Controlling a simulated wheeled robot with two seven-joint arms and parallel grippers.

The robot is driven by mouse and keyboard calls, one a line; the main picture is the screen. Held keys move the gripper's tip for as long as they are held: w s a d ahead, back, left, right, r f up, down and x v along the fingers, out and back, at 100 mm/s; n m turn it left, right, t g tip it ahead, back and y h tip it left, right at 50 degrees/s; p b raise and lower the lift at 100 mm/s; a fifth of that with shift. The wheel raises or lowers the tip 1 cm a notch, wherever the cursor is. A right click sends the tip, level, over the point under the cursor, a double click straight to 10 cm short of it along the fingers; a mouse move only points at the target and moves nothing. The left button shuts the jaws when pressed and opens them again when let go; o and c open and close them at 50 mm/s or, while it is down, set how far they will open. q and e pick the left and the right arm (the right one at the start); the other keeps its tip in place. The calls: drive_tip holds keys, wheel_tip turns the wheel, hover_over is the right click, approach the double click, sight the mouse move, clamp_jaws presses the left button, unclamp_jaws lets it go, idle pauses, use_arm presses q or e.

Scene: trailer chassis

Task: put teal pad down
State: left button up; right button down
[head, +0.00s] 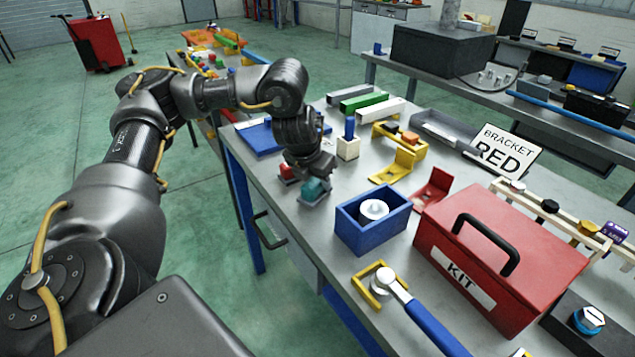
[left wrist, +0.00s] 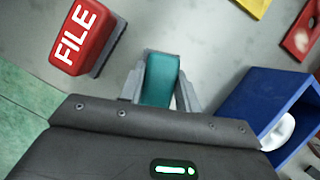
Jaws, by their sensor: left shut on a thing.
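The teal pad (head: 315,189) is a small block between the fingers of my left gripper (head: 314,195), low over the front left part of the grey workbench. In the left wrist view the teal pad (left wrist: 159,80) sits between the two grey fingers of the left gripper (left wrist: 160,90), which is shut on it. I cannot tell if the pad's underside touches the bench. A red block marked FILE (left wrist: 83,38) on a grey base is just left of it, apart from it; the red block also shows in the head view (head: 287,172). My right gripper is out of view.
A blue open box (head: 368,232) holding a white roll stands right of the gripper. A red KIT toolbox (head: 490,262), a yellow bracket (head: 397,166), a red bracket (head: 433,190) and a BRACKET RED sign (head: 500,150) are further right. Bare bench lies around the gripper.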

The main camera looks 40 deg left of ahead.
sight(313, 182)
use_arm(q)
drive_tip(key=shift+f, duration=0.15)
drive_tip(key=shift+f, duration=0.2)
drive_tip(key=o, duration=0.9)
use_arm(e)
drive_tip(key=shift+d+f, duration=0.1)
use_arm(q)
drive_tip(key=shift+r, duration=0.2)
drive_tip(key=p+v, duration=0.2)
drive_tip(key=v, duration=0.3)
drive_tip(key=shift+r, duration=0.4)
drive_tip(key=p+v, duration=0.1)
drive_tip(key=v, duration=0.4)
drive_tip(key=shift+s+p, duration=0.15)
drive_tip(key=shift+p, duration=0.15)
drive_tip(key=shift+s+d+r, duration=0.1)
drive_tip(key=shift+s+r, duration=0.15)
drive_tip(key=shift+r, duration=0.3)
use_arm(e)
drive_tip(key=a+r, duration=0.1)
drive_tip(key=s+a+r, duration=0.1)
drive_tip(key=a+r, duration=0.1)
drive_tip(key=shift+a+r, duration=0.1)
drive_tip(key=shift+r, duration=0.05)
